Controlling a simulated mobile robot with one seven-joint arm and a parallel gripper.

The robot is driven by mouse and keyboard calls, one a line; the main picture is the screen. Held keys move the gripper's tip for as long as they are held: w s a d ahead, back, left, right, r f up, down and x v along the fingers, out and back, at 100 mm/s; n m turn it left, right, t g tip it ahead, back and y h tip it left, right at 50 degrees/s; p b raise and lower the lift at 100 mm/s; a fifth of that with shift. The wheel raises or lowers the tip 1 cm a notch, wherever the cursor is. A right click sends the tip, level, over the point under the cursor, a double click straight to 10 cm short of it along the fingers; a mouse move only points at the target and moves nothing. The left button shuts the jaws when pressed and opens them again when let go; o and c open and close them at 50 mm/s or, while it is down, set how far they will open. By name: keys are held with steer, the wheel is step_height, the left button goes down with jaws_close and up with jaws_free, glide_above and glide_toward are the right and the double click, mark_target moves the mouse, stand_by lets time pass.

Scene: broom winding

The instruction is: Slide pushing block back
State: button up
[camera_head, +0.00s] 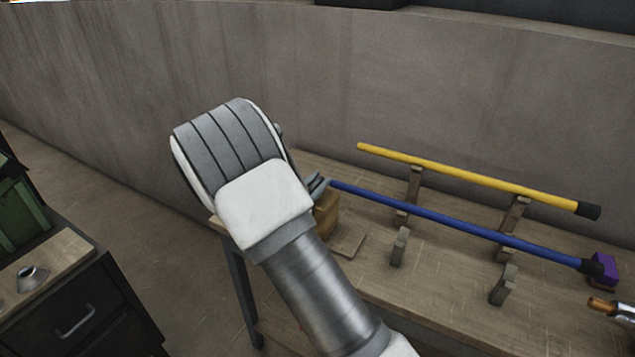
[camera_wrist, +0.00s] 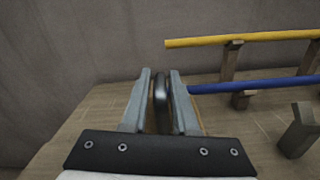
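The pushing block (camera_head: 327,215) is a light wooden block at the left end of the bench, partly hidden behind my wrist. My gripper (camera_head: 318,185) is at its top. In the wrist view, a dark rounded metal handle (camera_wrist: 162,100) stands between the two fingers of my gripper (camera_wrist: 161,75), with almost no gap on either side. Only a sliver of the block shows beside the right finger. A blue broom handle (camera_head: 440,216) lies on wooden supports, its left end close to the block and my fingers. I cannot tell whether it touches the block.
A yellow pole (camera_head: 465,175) lies on taller supports behind the blue one. A purple piece (camera_head: 603,268) is at the blue handle's right end. A metal-tipped tool (camera_head: 612,308) shows at the right edge. A wall (camera_head: 400,80) stands behind the bench (camera_head: 430,290). A dark drawer cabinet (camera_head: 80,310) is at left.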

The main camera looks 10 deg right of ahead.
jaws_close()
stand_by(1.1)
